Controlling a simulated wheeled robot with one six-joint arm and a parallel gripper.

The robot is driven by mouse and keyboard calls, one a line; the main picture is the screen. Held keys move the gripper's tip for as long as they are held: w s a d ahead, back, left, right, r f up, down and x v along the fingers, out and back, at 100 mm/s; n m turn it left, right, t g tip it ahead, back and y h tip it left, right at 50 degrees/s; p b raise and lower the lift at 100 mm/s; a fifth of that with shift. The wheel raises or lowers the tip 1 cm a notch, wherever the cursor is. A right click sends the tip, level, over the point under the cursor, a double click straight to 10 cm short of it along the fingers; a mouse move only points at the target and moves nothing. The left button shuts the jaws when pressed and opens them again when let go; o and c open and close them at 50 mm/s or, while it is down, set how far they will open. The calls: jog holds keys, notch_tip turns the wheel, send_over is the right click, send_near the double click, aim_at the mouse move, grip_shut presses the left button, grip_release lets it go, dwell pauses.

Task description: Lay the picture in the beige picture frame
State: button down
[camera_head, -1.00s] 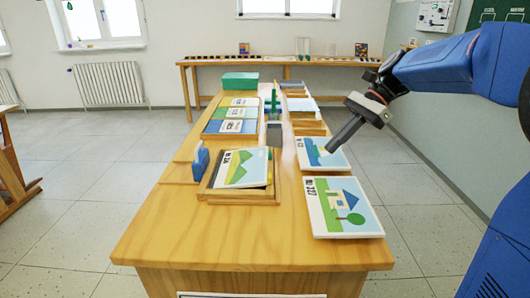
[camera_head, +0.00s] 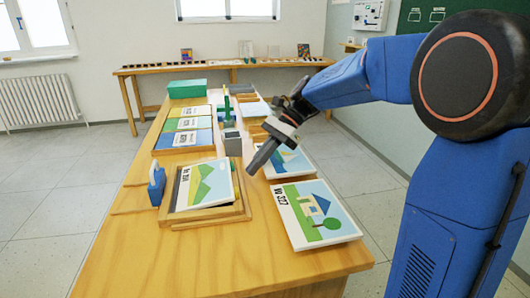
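The beige wooden picture frame (camera_head: 203,217) lies on the table, its dark inside showing along the left. A picture of green hills (camera_head: 208,184) lies over it, slightly askew; I cannot tell if it sits fully inside the rim. My gripper (camera_head: 252,171) points down and left, just right of the frame and beside the left edge of a picture with a sail shape (camera_head: 289,160). No thing shows in my gripper. Its fingers appear as one dark shape, so their opening is unclear. A house-and-tree picture (camera_head: 312,215) lies at the front right.
A blue-and-white block-like object (camera_head: 157,187) stands left of the frame. Coloured trays (camera_head: 185,138) and a green box (camera_head: 187,88) are farther back. A grey block (camera_head: 232,143) stands behind the frame. The table's front left (camera_head: 130,255) is clear.

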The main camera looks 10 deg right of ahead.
aim_at(230, 179)
jog(key=shift+s+a+f, duration=0.1)
jog(key=shift+s+a, duration=0.1)
jog(key=shift+a, duration=0.45)
jog(key=shift+s+a+r, duration=0.1)
jog(key=shift+s+a, duration=0.15)
jog(key=shift+a, duration=0.45)
jog(key=shift+s+a+f, duration=0.1)
jog(key=shift+s+a, duration=0.1)
jog(key=shift+a, duration=0.45)
jog(key=shift+s+a, duration=0.35)
jog(key=shift+a, duration=0.55)
